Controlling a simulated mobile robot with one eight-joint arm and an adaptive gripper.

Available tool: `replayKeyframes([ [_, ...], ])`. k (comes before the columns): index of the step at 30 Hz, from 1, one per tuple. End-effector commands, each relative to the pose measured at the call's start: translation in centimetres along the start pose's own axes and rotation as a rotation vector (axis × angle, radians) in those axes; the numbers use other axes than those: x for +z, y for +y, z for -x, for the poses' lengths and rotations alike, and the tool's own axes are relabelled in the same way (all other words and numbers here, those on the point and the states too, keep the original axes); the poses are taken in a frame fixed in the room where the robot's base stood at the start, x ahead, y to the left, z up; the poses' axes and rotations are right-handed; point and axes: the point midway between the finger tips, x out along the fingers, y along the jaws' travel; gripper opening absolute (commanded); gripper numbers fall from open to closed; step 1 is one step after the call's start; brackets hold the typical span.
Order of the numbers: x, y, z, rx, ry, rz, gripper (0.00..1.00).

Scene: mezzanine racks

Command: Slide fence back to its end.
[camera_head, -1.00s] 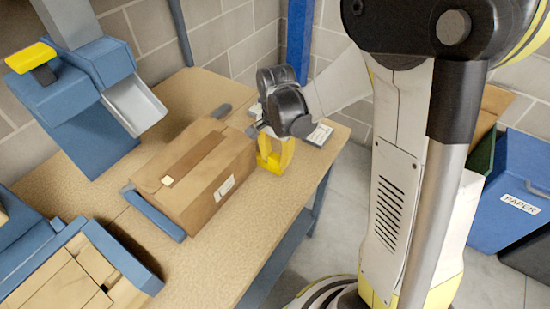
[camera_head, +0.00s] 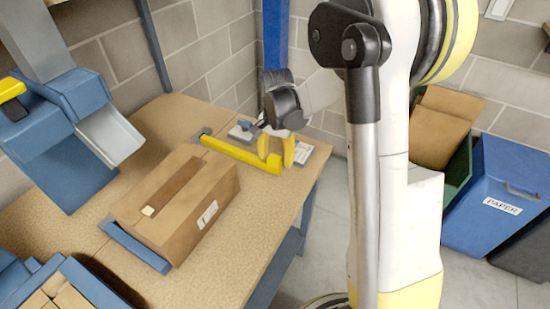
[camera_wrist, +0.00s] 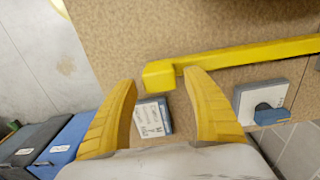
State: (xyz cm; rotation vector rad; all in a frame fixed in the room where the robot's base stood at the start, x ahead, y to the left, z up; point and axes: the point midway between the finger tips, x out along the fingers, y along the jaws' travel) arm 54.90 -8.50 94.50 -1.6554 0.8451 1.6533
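The fence (camera_head: 240,154) is a long yellow bar lying across the table behind the cardboard box (camera_head: 180,205), with a visible gap between them. A small grey part is at its far left end. My gripper (camera_head: 276,158) is at the fence's right end, its two yellow fingers pointing down. In the wrist view the fingers stand wide apart and the gripper (camera_wrist: 160,80) is open. The fence's squared end (camera_wrist: 158,74) shows between the fingertips, close to them; I cannot tell if they touch it. The bar (camera_wrist: 250,52) runs off to the right there.
A plate with a blue knob (camera_wrist: 268,103) and a printed card (camera_wrist: 152,118) lie beyond the fence. A blue machine (camera_head: 75,105) stands at left. Blue paper bins (camera_head: 505,200) stand on the floor at right.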

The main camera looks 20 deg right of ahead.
Motion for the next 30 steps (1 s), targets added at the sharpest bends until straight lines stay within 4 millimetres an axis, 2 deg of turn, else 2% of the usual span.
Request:
replayKeyframes([
  [8, 0.1, 0.0, 0.6, 0.0, -0.002, 0.001, 0.59],
  [11, 0.1, 0.0, 2.1, 0.0, -0.002, 0.001, 0.59],
  [21, 0.1, 0.0, 9.4, 0.0, -0.001, 0.0, 0.59],
  [25, 0.1, 0.0, 11.2, 0.0, 0.0, 0.0, 0.59],
  [30, 0.0, 0.0, 12.1, 0.0, 0.0, 0.0, 0.59],
])
